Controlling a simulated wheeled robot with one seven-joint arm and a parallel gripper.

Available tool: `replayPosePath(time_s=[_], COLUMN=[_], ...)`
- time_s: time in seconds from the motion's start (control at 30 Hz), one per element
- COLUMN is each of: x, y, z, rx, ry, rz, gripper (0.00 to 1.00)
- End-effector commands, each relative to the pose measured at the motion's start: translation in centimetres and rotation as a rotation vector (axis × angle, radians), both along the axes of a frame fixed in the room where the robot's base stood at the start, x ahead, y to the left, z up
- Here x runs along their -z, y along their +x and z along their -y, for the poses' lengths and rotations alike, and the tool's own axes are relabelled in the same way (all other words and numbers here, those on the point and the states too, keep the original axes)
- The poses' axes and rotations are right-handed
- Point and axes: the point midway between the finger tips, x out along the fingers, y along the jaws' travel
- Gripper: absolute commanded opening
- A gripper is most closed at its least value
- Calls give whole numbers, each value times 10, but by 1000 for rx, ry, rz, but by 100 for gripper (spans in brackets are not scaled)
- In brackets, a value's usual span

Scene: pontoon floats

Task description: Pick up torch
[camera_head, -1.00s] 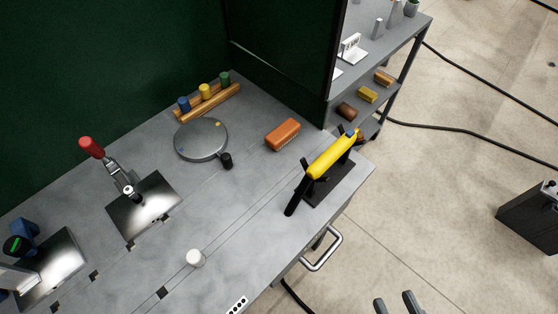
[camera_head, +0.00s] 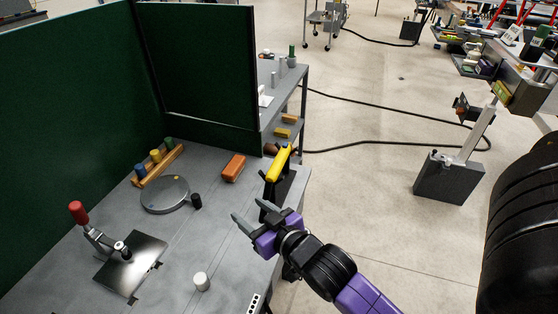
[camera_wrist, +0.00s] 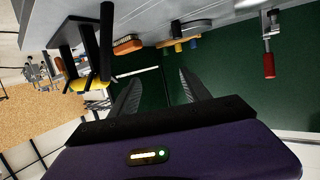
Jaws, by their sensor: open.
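The torch (camera_head: 279,163) has a yellow body and a black handle, and rests tilted in a dark stand at the table's right edge. My gripper (camera_head: 250,214) is open and empty, in front of the torch in the head view, covering part of the stand's lower area. In the wrist view, which looks upside down, the torch's yellow part (camera_wrist: 90,84) and black parts show left of my open fingers (camera_wrist: 160,90). The torch is not between the fingers.
A red-handled clamp (camera_head: 110,238) stands at left. Green panels (camera_head: 70,110) rise behind.

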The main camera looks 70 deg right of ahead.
Motion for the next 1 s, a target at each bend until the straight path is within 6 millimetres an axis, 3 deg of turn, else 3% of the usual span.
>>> replayPosePath(time_s=[0.03, 0.23, 0.4, 0.5, 0.67, 1.0], x=[-12, -39, -52, -50, -44, -45], y=[15, 45, 51, 44, 28, 6], z=[24, 105, 171, 195, 208, 201], rx=[50, 234, 422, 538, 684, 847], ry=[10, 101, 272, 419, 634, 906], rz=[11, 1, -48, -105, -191, -306], gripper=[55, 55, 55, 55, 55, 55])
